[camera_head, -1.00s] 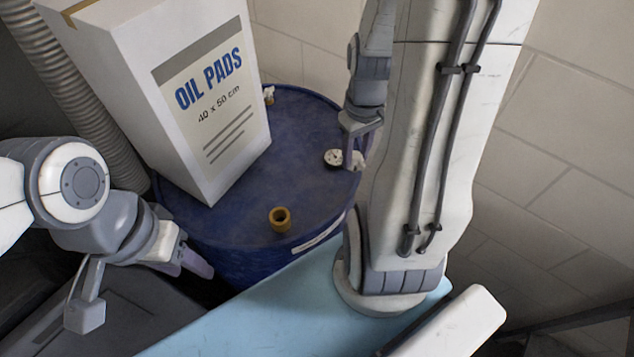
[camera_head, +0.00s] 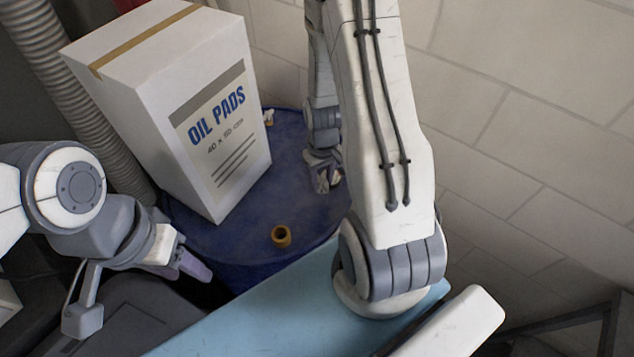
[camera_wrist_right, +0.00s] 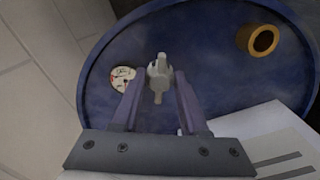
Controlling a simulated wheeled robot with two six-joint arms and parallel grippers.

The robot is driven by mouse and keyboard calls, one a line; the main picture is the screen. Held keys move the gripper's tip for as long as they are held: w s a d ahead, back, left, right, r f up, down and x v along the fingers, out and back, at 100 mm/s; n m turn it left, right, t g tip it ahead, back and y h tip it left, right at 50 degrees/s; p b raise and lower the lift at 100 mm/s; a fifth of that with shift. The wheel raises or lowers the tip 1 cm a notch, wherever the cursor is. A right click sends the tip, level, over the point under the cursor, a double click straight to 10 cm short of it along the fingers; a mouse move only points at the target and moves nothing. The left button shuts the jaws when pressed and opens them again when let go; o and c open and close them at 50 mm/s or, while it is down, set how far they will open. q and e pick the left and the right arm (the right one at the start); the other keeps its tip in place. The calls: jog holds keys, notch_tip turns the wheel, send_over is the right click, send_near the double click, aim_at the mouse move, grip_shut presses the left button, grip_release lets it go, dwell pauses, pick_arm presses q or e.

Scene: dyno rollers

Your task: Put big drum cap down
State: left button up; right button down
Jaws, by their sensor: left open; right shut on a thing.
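A small pale grey fitting with a short peg, which I take to be the big drum cap (camera_wrist_right: 159,77), sits between the fingertips of my right gripper (camera_wrist_right: 158,82) in the right wrist view. My right gripper (camera_head: 326,180) is shut on it over the right part of the blue drum lid (camera_head: 250,222). I cannot tell whether the cap touches the lid. A round pale disc with red and dark marks (camera_wrist_right: 121,79) lies on the lid beside the fingers. My left gripper (camera_head: 190,262) is open and empty, left of the drum.
A white oil pads box (camera_head: 165,110) stands on the left of the lid. A brass-coloured ring (camera_head: 281,236) sits near the front of the lid; it also shows in the right wrist view (camera_wrist_right: 258,40). A small pale fitting (camera_head: 268,117) is at the back rim.

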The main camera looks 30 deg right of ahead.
jog(key=shift+w+a+f, duration=0.35)
jog(key=shift+w+f, duration=0.1)
jog(key=shift+w, duration=0.2)
jog(key=shift+f, duration=0.3)
notch_tip(320, 180, down, 3)
jog(key=shift+f+p, duration=0.1)
jog(key=shift+p, duration=0.3)
jog(key=shift+f, duration=0.1)
jog(key=shift+f, duration=0.2)
jog(key=shift+c, duration=2.2)
grip_release()
jog(key=shift+r, duration=0.1)
